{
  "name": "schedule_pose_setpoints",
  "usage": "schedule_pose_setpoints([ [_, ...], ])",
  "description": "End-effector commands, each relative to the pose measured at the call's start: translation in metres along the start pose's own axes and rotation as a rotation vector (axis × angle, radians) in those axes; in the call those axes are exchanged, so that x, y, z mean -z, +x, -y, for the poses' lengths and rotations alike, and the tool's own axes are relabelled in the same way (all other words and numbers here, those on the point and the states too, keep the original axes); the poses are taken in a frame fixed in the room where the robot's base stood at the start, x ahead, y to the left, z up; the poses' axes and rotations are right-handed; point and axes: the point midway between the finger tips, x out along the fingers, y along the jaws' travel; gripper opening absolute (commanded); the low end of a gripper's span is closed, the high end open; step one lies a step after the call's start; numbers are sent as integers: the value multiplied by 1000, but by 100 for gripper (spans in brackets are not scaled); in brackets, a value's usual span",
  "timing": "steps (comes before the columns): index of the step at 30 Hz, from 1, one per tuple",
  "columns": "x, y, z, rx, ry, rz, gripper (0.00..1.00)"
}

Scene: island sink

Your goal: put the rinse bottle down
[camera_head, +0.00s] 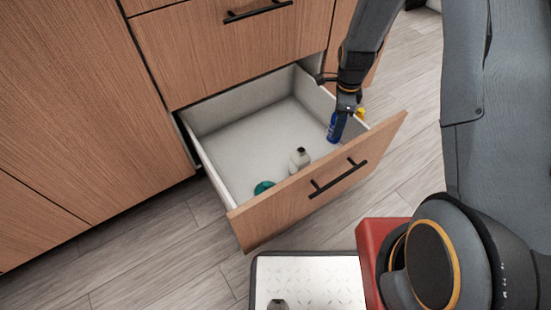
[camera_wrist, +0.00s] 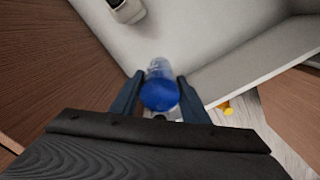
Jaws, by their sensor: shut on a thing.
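The rinse bottle, a blue bottle (camera_head: 336,127), hangs below my gripper (camera_head: 348,104) in the head view, inside the right part of an open drawer. In the wrist view its blue round end and clearer body (camera_wrist: 159,88) sit between the two fingers of my gripper (camera_wrist: 160,92). The gripper is shut on it. The bottle looks close to upright. I cannot tell whether its lower end touches the drawer floor.
The open drawer (camera_head: 235,150) has a pale floor, mostly clear at the left and middle. A white bottle (camera_head: 300,158) and a teal object (camera_head: 263,187) are near its front panel (camera_head: 270,207). A yellow object (camera_head: 360,112) shows beside the right wall.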

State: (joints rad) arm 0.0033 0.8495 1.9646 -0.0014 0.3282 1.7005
Motion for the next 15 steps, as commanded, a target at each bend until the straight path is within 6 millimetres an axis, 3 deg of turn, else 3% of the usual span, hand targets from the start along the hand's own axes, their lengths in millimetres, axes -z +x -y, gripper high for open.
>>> schedule_pose_setpoints([
  [3, -1, 14, 5, 1, 39, 0, 11],
  [11, -1, 20, 6, 1, 66, 0, 11],
  [15, -1, 34, 6, 0, 66, 0, 11],
])
